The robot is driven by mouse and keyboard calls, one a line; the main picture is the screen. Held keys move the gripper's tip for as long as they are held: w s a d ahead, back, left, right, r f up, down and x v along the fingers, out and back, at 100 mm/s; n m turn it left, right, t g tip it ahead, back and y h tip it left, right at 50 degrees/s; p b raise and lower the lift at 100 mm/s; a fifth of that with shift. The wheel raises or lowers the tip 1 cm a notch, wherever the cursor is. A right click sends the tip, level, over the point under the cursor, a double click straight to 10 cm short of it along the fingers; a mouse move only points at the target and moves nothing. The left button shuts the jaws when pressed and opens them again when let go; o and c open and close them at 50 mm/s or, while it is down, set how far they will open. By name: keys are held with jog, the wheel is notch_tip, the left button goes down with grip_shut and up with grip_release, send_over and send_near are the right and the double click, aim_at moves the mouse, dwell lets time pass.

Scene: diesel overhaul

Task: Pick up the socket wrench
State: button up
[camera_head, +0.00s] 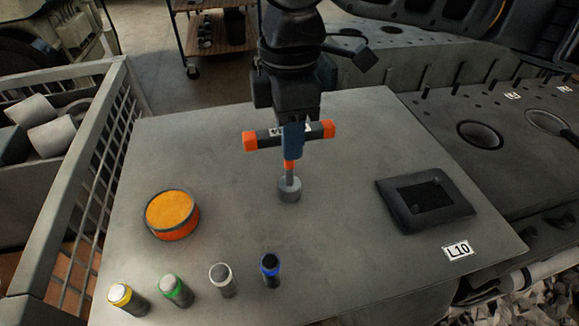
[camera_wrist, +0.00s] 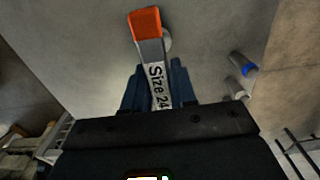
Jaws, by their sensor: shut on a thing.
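The socket wrench (camera_head: 268,135) has a dark T-shaped handle with orange ends, an orange band on its shaft and a grey socket (camera_head: 289,189) at the bottom. My gripper (camera_head: 292,136) is shut on the crossbar at its middle, and the wrench hangs upright below it. In the wrist view the wrench handle (camera_wrist: 151,55) shows an orange end and a white "Size 24" label between the blue fingers (camera_wrist: 158,92). The socket end is low over the grey table; I cannot tell if it touches.
The table (camera_head: 340,240) holds an orange-topped round tin (camera_head: 172,214), a black square frame (camera_head: 424,200), an L10 label (camera_head: 458,250) and several colour-ringed cylinders (camera_head: 222,280) along the front. A mesh-sided bin (camera_head: 90,190) stands left. The engine block (camera_head: 480,130) lies right.

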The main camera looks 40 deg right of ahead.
grip_shut()
jog(key=shift+r, duration=0.1)
jog(key=shift+r, duration=0.55)
notch_tip(320, 180, up, 3)
jog(key=shift+f+b, duration=0.1)
jog(key=shift+b, duration=0.2)
jog(key=s+d+r+b, duration=0.1)
jog(key=s+d+r, duration=0.2)
jog(key=d+r, duration=0.4)
jog(key=d, duration=0.4)
jog(key=shift+s+b, duration=0.15)
jog(key=shift+b, duration=0.15)
jog(key=shift+d, duration=0.1)
jog(key=shift+o, duration=0.7)
grip_release()
grip_shut()
